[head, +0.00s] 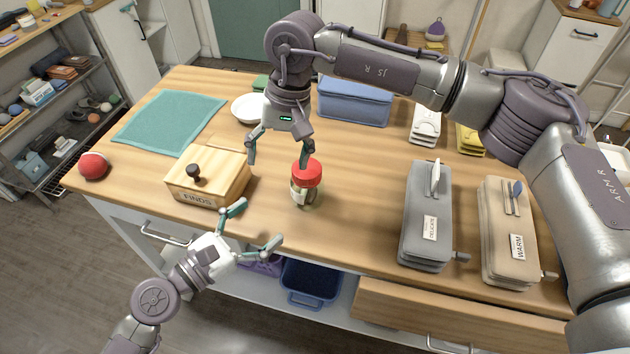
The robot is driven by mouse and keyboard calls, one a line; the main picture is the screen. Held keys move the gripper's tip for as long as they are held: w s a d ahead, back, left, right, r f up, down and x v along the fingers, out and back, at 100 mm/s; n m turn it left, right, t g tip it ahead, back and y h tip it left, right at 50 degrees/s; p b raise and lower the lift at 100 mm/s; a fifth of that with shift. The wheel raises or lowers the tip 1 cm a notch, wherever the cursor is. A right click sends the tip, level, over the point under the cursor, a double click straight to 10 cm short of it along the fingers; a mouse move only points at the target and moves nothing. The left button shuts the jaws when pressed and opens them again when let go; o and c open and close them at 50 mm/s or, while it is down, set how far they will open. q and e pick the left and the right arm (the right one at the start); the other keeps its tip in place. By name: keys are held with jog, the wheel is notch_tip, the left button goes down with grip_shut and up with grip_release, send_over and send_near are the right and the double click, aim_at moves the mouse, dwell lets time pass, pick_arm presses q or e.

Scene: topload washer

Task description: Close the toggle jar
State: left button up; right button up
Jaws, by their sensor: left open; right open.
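A small glass jar (303,193) with a red lid (307,172) stands upright near the front edge of the wooden counter. The lid sits on top of the jar; I cannot tell how firmly it is seated. My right gripper (280,157) is open just above and left of the jar, pointing down. One of its fingers overlaps the red lid in the picture; I cannot tell whether it touches. My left gripper (257,226) is open and empty, in front of the counter's edge, lower left of the jar, with its fingers pointing up and right.
Left of the jar is a wooden box marked FINDS (207,177). A red ball (93,166), teal mat (170,122), white bowl (247,107) and blue bin (355,104) lie around. Grey (427,217) and beige (508,234) cases stand right. A drawer (455,315) is open below.

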aim_at(297, 183)
pick_arm(q)
jog(key=shift+w+a+r+n+t, duration=0.25)
jog(key=shift+w+n+t, duration=0.2)
jog(key=shift+n, duration=0.45)
pick_arm(e)
jog(key=w+d, duration=0.1)
jog(key=w+d+r+h, duration=0.1)
jog(key=d, duration=0.1)
jog(key=w+d+r+t+h, duration=0.1)
jog(key=d, duration=0.1)
jog(key=shift+n, duration=0.3)
pick_arm(q)
jog(key=shift+w, duration=0.1)
jog(key=shift+d, duration=0.15)
jog(key=x, duration=1.3)
jog(key=shift+w+d+f, duration=0.1)
jog(key=shift+w+d, duration=0.15)
grip_shut()
pick_arm(e)
jog(key=shift+c, duration=1.1)
jog(key=n, duration=0.4)
